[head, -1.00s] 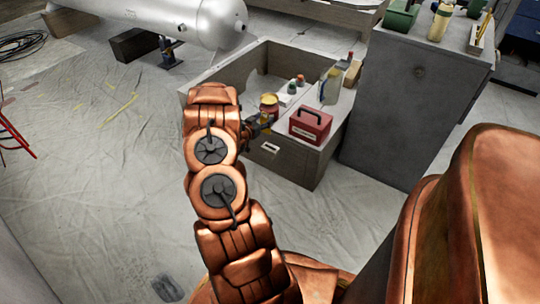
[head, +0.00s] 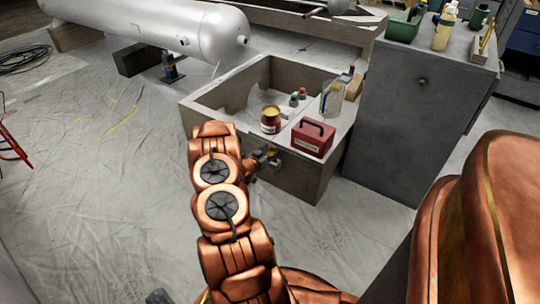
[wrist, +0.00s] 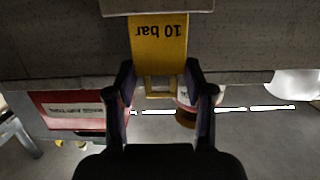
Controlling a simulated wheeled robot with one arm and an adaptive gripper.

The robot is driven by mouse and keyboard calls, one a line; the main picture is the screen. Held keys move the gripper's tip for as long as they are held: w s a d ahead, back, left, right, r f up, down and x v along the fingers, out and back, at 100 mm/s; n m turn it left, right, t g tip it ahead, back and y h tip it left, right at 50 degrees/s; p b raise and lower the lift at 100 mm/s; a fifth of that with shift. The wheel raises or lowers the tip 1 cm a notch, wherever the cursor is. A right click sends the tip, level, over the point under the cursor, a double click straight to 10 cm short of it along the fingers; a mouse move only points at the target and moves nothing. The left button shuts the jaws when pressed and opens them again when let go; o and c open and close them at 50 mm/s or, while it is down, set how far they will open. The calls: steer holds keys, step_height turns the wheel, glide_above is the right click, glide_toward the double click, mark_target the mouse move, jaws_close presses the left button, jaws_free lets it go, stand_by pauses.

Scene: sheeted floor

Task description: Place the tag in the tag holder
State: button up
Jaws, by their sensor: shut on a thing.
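The yellow tag (wrist: 158,52), marked "10 bar", reads upside down in the wrist view. My gripper (wrist: 159,76) is shut on its near end, one dark finger on each side. The tag's far end meets a pale edge at the top of the picture, which looks like the tag holder (wrist: 157,6). I cannot tell whether the tag is inside it or only against it. In the head view my gripper (head: 264,158) is at the front face of the wooden box, and my arm and gripper largely cover the tag and holder.
The wooden box (head: 300,182) carries a red toolbox (head: 313,139), a red-and-yellow can (head: 270,122) and a clear jug (head: 332,98). A grey cabinet (head: 400,110) stands to its right. A silver tank (head: 150,24) lies behind left. The sheeted floor (head: 90,160) is open at left.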

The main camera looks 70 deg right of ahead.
steer(key=shift+f, duration=0.15)
steer(key=o, duration=0.9)
steer(key=shift+o, duration=0.2)
steer(key=shift+r, duration=0.2)
steer(key=p+v, duration=0.4)
steer(key=v, duration=0.8)
steer(key=shift+f, duration=0.2)
